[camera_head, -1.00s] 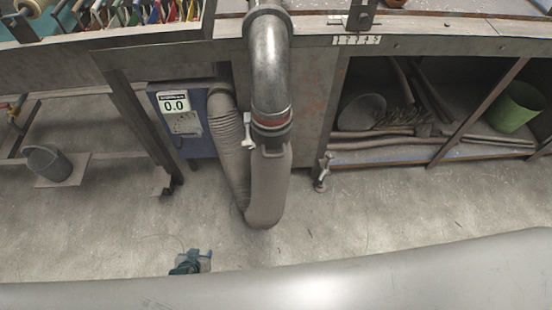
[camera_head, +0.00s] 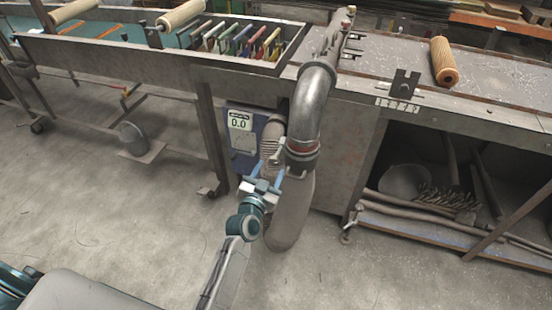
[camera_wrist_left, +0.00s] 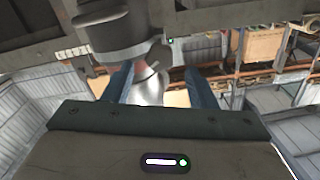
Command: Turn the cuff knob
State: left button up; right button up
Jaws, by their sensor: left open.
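The dark cuff (camera_head: 302,157) with a reddish band joins the bent metal pipe (camera_head: 316,95) to the grey mesh tube (camera_head: 292,212) hanging below. The pale cuff knob (camera_head: 277,153) sticks out on the cuff's left side. My left gripper (camera_head: 268,172) is open, its blue fingers pointing up just below and around the knob's outer end. In the left wrist view, a shiny pale part (camera_wrist_left: 147,86), probably the knob, shows between the spread fingers (camera_wrist_left: 160,76). I cannot tell whether the fingers touch it. My right gripper is not in view.
A blue box with a 0.0 display (camera_head: 240,122) stands behind the gripper, beside a ribbed hose (camera_head: 272,134). A bench leg (camera_head: 215,140) is at left. A shelf with brushes (camera_head: 440,198) is at right. The floor in front is clear.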

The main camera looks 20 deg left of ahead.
aim_at(274, 163)
pick_arm(q)
jog(key=w, duration=0.5)
jog(key=shift+w+d, duration=0.1)
jog(key=shift+w, duration=0.1)
jog(key=c, duration=1)
